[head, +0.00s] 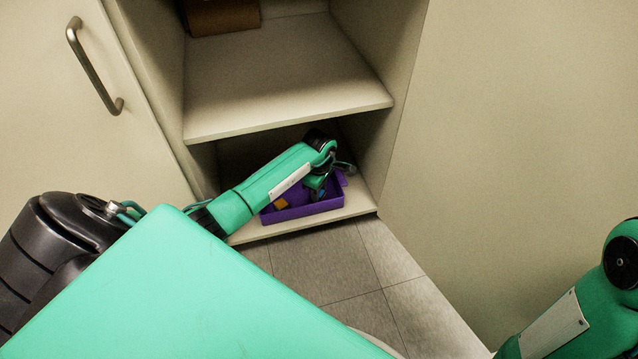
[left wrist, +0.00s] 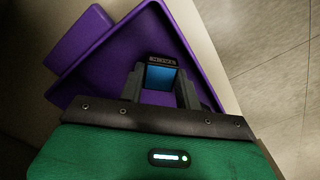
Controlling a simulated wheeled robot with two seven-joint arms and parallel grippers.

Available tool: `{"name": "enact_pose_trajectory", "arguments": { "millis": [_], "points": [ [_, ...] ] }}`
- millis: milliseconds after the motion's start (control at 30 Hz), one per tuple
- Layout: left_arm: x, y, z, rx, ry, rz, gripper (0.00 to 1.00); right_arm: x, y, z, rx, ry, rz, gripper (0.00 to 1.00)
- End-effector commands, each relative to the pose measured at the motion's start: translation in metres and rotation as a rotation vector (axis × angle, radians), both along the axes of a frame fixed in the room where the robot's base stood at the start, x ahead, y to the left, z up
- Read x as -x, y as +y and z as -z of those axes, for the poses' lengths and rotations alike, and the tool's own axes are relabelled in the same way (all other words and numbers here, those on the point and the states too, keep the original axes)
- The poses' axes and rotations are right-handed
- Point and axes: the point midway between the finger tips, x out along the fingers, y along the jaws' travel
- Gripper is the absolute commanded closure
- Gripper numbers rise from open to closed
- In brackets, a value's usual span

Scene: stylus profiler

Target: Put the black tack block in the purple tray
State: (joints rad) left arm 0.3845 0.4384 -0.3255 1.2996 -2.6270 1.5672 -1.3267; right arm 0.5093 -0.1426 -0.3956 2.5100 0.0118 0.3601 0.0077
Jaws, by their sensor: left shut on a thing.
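The purple tray (head: 300,211) sits on the lowest shelf of the open cabinet. It also shows in the left wrist view (left wrist: 128,38), below my left gripper. My left gripper (head: 320,188) is over the tray in the head view. In the left wrist view, the gripper (left wrist: 160,88) is shut on the black tack block (left wrist: 162,60), a small dark block with a blue face. The block is over the tray's inside; I cannot tell whether it touches the floor of the tray. My right gripper is out of view.
A flat purple piece (left wrist: 80,40) lies against the tray's side. An orange patch (head: 281,203) shows at the tray. The middle shelf (head: 285,80) overhangs the arm, and cabinet walls close in both sides. A brown box (head: 222,15) stands above. Tiled floor lies in front.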

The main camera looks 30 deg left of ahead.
Motion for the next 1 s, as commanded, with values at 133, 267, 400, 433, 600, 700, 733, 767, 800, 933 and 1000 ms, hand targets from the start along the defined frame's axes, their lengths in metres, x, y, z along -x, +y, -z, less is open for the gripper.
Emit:
{"name": "enact_pose_trajectory", "arguments": {
  "millis": [133,267,400,433,600,700,733,767,800,933,1000],
  "points": [
    [0.0,0.0,0.008,0.001,0.0,-0.001,0.92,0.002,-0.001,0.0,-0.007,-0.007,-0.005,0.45],
    [0.0,0.0,0.008,0.0,0.0,-0.001,0.92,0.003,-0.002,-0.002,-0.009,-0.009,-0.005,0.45],
    [0.0,0.0,0.008,0.0,0.001,-0.001,0.92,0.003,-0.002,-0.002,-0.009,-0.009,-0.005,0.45],
    [0.0,0.0,0.008,0.0,0.0,-0.001,0.92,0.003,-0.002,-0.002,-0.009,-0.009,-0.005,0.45],
    [0.0,0.0,0.008,0.0,0.0,0.0,0.92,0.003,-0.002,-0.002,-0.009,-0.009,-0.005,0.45],
    [0.0,0.0,0.01,0.0,0.0,0.0,0.92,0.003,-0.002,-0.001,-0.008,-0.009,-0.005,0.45],
    [0.0,0.0,0.01,0.0,0.0,0.0,0.92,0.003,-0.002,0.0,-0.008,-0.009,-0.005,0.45],
    [0.0,0.0,0.011,-0.001,0.0,0.0,0.92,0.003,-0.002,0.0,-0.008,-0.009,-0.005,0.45],
    [0.0,0.0,0.012,-0.001,0.0,0.0,0.92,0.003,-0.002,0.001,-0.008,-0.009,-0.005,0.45],
    [0.0,0.0,0.014,-0.001,0.0,0.0,0.92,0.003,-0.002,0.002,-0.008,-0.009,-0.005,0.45],
    [0.0,0.0,0.016,-0.001,0.001,0.0,0.92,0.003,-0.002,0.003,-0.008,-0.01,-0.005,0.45]
  ]
}}
